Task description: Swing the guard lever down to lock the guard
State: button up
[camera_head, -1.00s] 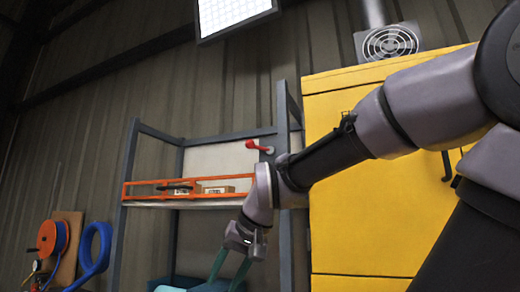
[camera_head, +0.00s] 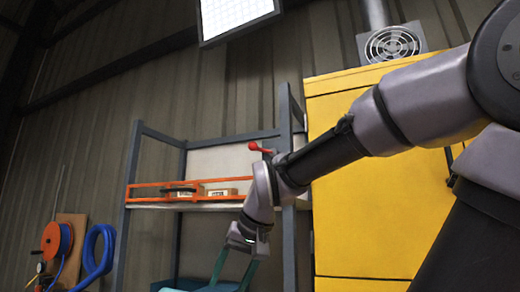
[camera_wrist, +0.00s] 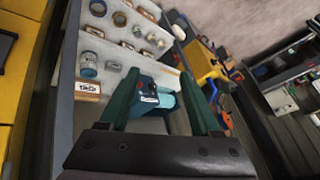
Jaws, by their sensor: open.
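The guard lever (camera_head: 259,148) has a red handle and is mounted at the shelf unit's right post. The handle points left, close to level. The orange guard (camera_head: 150,184) is a barred frame across the front of the shelf. My gripper (camera_head: 232,268) hangs below and slightly left of the lever, apart from it, with its green fingers pointing down. In the wrist view my gripper (camera_wrist: 160,76) is open, with no object held between its fingers. The lever does not show clearly in the wrist view, and my forearm passes close to it in the head view.
Cartons (camera_head: 222,192) sit behind the guard. The yellow cabinet (camera_head: 370,225) stands right of the shelf unit. A blue hose coil (camera_head: 92,250) and orange reel (camera_head: 57,240) are at lower left. The wrist view shows a teal-and-dark object (camera_wrist: 150,97) beyond my fingers, and tins (camera_wrist: 88,65).

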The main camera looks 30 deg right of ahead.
jog(key=w+d+r+g+h, duration=0.2)
jog(key=d+r+h, duration=0.2)
jog(key=h, duration=0.1)
jog(key=m+h, duration=1.1)
jog(key=h, duration=0.3)
send_near(253, 146)
jog(key=w, duration=0.1)
jog(key=shift+m+g, duration=0.3)
jog(key=x, duration=1)
jog(key=shift+w+d+r, duration=0.25)
jog(key=shift+w+r, duration=0.1)
jog(key=shift+c, duration=0.2)
grip_shut()
